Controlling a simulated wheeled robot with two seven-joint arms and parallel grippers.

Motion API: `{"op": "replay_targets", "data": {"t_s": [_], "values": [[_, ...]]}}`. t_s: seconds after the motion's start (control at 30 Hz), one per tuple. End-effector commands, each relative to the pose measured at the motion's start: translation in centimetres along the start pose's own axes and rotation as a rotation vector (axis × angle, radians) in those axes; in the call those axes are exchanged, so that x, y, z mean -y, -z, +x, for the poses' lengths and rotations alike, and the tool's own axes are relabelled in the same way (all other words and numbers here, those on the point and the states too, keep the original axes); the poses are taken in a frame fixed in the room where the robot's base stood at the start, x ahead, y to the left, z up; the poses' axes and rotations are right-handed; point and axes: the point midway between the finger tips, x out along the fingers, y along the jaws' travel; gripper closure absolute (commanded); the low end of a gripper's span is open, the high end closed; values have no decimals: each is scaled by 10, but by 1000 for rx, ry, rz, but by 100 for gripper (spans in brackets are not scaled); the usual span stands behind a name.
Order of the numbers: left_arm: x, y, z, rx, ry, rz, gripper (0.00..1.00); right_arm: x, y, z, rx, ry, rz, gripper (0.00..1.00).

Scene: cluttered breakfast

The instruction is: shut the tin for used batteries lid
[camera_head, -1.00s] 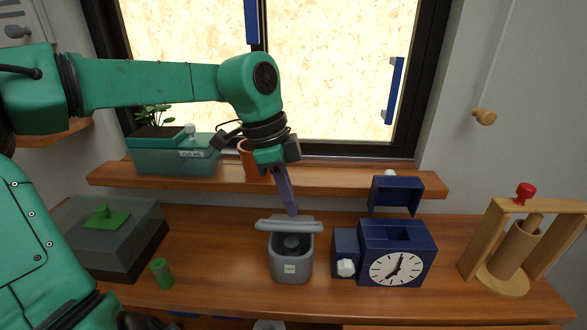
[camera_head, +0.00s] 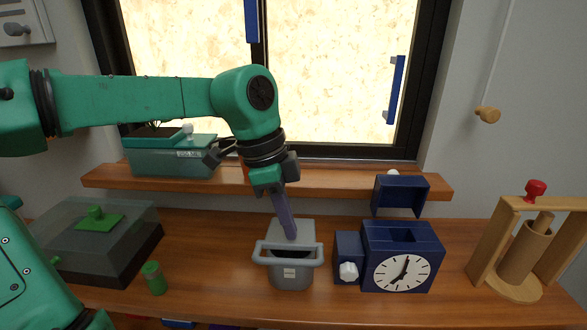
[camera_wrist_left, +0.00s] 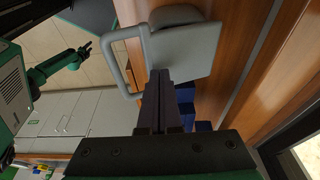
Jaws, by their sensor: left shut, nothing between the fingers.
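The tin for used batteries (camera_head: 290,279) is a grey box with a label, standing on the wooden counter. Its grey lid (camera_head: 279,230) lies down over the opening, with a looped handle (camera_head: 258,256) at the front. I cannot tell whether the lid is fully seated. My left gripper (camera_head: 290,237) is shut and empty, its fingertips on or just above the lid. In the left wrist view the shut fingers (camera_wrist_left: 165,90) point at the lid (camera_wrist_left: 190,52), with the handle (camera_wrist_left: 124,65) beside it. My right gripper (camera_wrist_left: 83,52) is small and far off there.
A blue clock (camera_head: 402,262) with a side box stands right of the tin, and a wooden stand (camera_head: 510,290) farther right. A shelf (camera_head: 340,183) runs behind.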

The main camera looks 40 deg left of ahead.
Motion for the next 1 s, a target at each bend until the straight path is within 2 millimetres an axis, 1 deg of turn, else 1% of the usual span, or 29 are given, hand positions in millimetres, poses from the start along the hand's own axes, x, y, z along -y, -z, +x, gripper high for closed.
{"op": "replay_targets", "data": {"t_s": [0.03,0.1,0.4,0.6,0.63,0.77,1.0], "values": [[-2,-2,9,0,0,0,100,0,-1,9,0,0,0,50],[-6,-4,15,1,0,0,100,0,-1,16,0,0,0,50],[-8,-4,14,0,0,-1,100,0,-1,16,0,0,0,50],[-14,-8,32,1,-1,0,100,0,-3,34,0,0,0,50],[-14,-7,27,1,-1,0,100,0,-3,29,0,0,0,50],[-14,-4,18,1,-1,0,100,0,-2,20,0,0,0,50],[-13,4,-14,0,1,0,100,-1,0,-6,0,-1,-1,50]]}}
